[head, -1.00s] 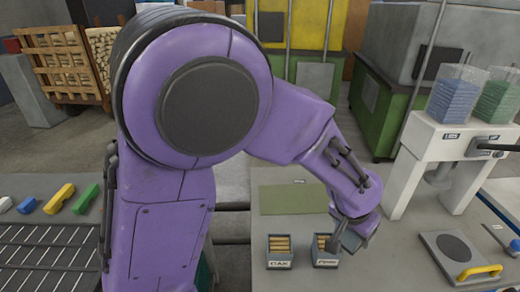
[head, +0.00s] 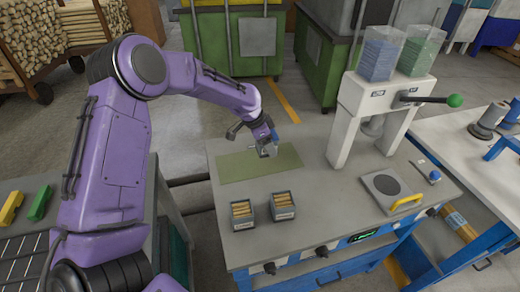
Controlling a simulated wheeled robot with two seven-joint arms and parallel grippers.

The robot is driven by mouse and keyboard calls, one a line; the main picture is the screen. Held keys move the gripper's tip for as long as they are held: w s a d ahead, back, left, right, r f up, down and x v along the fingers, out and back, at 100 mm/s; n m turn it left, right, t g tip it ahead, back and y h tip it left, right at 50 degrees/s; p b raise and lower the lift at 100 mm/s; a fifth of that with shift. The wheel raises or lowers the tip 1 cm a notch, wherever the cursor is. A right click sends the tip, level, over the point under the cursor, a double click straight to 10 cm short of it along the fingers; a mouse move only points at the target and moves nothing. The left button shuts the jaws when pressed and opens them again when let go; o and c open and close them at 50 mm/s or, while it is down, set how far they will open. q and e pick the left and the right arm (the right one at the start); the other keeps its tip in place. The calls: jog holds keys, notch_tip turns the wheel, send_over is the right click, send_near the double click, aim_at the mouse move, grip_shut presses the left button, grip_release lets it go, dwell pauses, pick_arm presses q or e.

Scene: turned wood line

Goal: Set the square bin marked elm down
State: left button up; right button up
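Two small grey square bins filled with light wooden sticks stand side by side on the grey bench. The left bin (head: 243,222) has a label too small to read now; it read OAK in the earlier view. The right bin (head: 284,213) also has a label that I cannot read, so I cannot tell which bin is marked elm. My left gripper (head: 267,152) is above the right part of the green mat (head: 232,168), behind the bins and apart from both. No bin is in it. Its fingers are too small to judge. My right gripper is out of view.
A white press (head: 378,110) with a green-knobbed lever and two clear hoppers stands right of the mat. A grey plate with a yellow handle (head: 405,204) lies at the bench's right. Most of the mat and the bench front between bins and plate are clear.

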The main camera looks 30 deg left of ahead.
pick_arm(q)
jog(key=a+f, duration=0.1)
jog(key=f, duration=0.1)
jog(key=w+a+f, duration=0.1)
jog(key=a+f, duration=0.1)
jog(key=shift+a+p, duration=0.1)
jog(key=shift+p, duration=0.3)
notch_tip(320, 180, down, 3)
jog(key=shift+a+f+p, duration=0.1)
jog(key=shift+f+p, duration=0.05)
jog(key=shift+p, duration=0.85)
jog(key=shift+a+f, duration=0.1)
jog(key=shift+f, duration=0.1)
jog(key=shift+f+b, duration=0.15)
jog(key=shift+b, duration=0.15)
jog(key=o, duration=1.3)
jog(key=shift+c, duration=0.2)
